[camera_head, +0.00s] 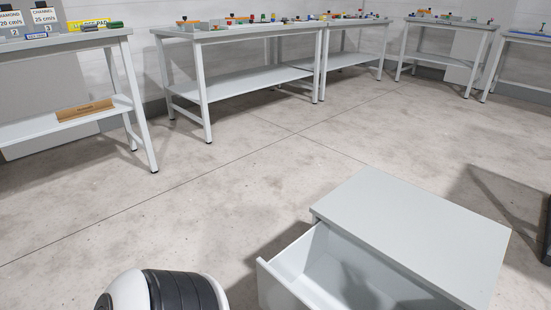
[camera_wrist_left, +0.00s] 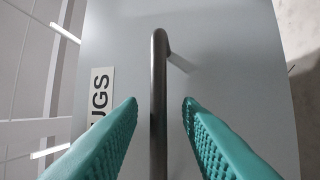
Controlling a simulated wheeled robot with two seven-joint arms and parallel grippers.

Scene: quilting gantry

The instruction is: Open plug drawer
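A grey cabinet (camera_head: 415,225) stands at the lower right of the head view. Its drawer (camera_head: 290,265) is pulled out, and I can see into the part of its inside that shows. In the left wrist view the grey drawer front (camera_wrist_left: 235,85) carries a metal bar handle (camera_wrist_left: 159,60) and a white label (camera_wrist_left: 100,95) reading "UGS", the rest hidden by a finger. My left gripper (camera_wrist_left: 161,104) is open, its teal fingers on either side of the handle with a gap to each. The gripper itself is outside the head view. My right gripper is not in view.
White tables with small items stand along the back wall, including a long table (camera_head: 240,82) and a left table (camera_head: 60,125) with a brown labelled box (camera_head: 85,110) on its lower shelf. The concrete floor (camera_head: 210,200) between them and the cabinet is clear.

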